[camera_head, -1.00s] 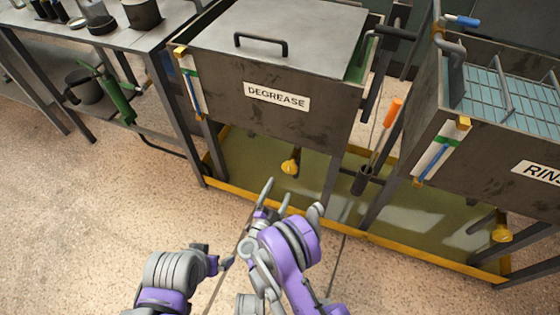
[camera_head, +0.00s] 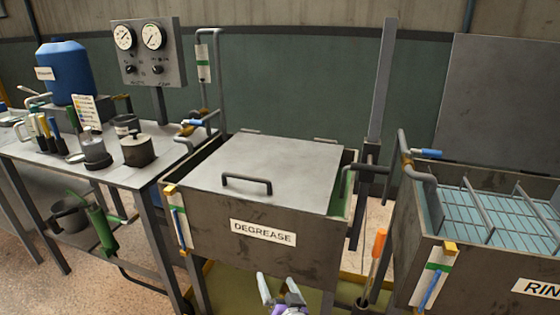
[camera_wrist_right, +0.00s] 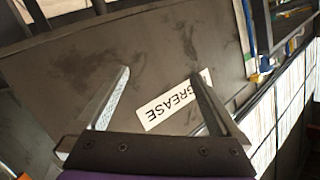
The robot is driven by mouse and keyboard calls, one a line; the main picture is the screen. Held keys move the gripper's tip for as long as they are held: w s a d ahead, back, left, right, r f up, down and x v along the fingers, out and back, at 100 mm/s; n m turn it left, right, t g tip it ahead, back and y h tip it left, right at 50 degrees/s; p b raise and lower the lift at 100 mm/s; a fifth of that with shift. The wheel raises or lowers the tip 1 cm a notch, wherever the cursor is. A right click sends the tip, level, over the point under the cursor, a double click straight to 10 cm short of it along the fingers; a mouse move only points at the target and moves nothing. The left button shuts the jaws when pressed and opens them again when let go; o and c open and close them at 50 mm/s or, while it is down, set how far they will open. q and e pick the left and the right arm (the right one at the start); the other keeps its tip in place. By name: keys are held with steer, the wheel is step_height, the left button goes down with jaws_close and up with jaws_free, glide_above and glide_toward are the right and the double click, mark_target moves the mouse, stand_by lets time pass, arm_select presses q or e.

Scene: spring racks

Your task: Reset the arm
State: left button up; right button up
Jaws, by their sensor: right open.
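My right gripper (camera_head: 283,293) shows at the bottom of the head view, in front of the DEGREASE tank (camera_head: 205,231). Its fingers point up toward the tank's front wall. In the right wrist view my right gripper (camera_wrist_right: 165,90) has its two fingers wide apart, with nothing between them. The tank's dark front wall and its DEGREASE label (camera_wrist_right: 178,100) lie beyond the fingers. My left gripper is not in the head view.
The grey lid (camera_head: 260,165) with a black handle covers most of the DEGREASE tank. The rinse tank (camera_head: 470,270) with a wire rack stands at the right. An orange-handled tool (camera_head: 378,244) stands between the tanks. A bench (camera_head: 120,172) with jars is at the left.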

steer(key=s+d+f+n+g+h, duration=0.15)
steer(key=s+d+g, duration=0.35)
steer(key=s, duration=0.5)
steer(key=s+d+f+g+h, duration=0.2)
steer(key=s+d, duration=0.5)
steer(key=s, duration=0.4)
steer(key=s+d+f+n+g+h, duration=0.1)
steer(key=s+d+g, duration=0.3)
steer(key=s+d, duration=0.45)
arm_select(q)
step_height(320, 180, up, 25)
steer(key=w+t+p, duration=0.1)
steer(key=p, duration=2.1)
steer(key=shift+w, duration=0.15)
arm_select(e)
step_height(320, 180, up, 25)
steer(key=a+t, duration=0.1)
steer(key=a, duration=0.1)
steer(key=shift+s, duration=0.25)
steer(key=shift+s+m, duration=0.15)
steer(key=shift+m, duration=0.1)
